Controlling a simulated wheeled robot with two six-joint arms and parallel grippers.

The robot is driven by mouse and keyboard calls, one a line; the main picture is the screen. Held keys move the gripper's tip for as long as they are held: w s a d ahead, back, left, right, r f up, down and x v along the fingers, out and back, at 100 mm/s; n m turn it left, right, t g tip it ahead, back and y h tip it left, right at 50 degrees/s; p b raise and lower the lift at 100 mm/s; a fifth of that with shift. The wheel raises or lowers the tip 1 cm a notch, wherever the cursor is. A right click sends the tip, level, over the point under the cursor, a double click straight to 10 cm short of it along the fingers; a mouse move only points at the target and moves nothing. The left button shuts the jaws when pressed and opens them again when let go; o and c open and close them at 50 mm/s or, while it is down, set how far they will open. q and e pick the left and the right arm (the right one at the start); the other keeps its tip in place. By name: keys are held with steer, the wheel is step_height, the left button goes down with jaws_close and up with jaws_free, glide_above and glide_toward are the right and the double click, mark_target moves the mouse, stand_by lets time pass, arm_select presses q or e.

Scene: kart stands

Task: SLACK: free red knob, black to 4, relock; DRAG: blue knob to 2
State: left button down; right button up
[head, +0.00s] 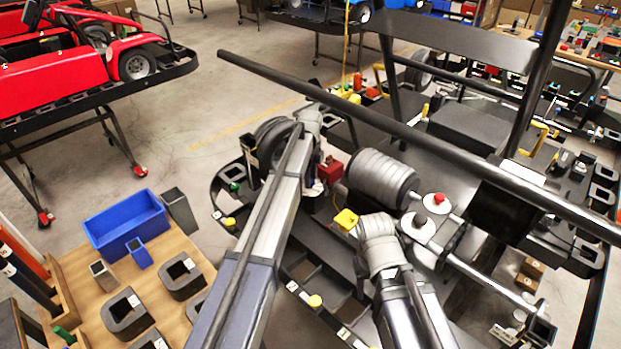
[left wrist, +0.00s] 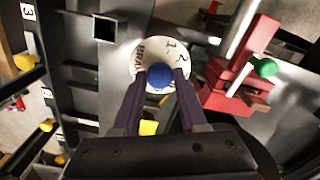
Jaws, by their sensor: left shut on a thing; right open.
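The blue knob (left wrist: 160,77) sits in the middle of a white dial (left wrist: 146,58) marked with numbers, a 1 and a 2 among them. My left gripper (left wrist: 161,80) is shut on the blue knob in the left wrist view. My left arm hides most of this spot in the head view. The red knob (head: 438,198) and the black knob (head: 419,219) stand on white discs right of the grey roll (head: 381,180). Their markings are too small to read. My right gripper (head: 362,264) is open, low in front of the roll, mostly hidden by its own arm.
A red clamp-like block (left wrist: 236,82) with a green ball (left wrist: 265,68) stands right of the dial. A long dark bar (head: 400,130) crosses above the kart. A blue bin (head: 125,222) stands on the wooden table at left. Open floor lies behind it.

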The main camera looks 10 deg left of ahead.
stand_by(0.3)
arm_select(q)
steer(key=n, duration=0.5)
steer(key=shift+n, duration=0.4)
steer(key=n, duration=1.2)
steer(key=shift+n, duration=0.3)
steer(key=n, duration=0.5)
steer(key=shift+n, duration=0.3)
steer(key=shift+c, duration=2.2)
jaws_free()
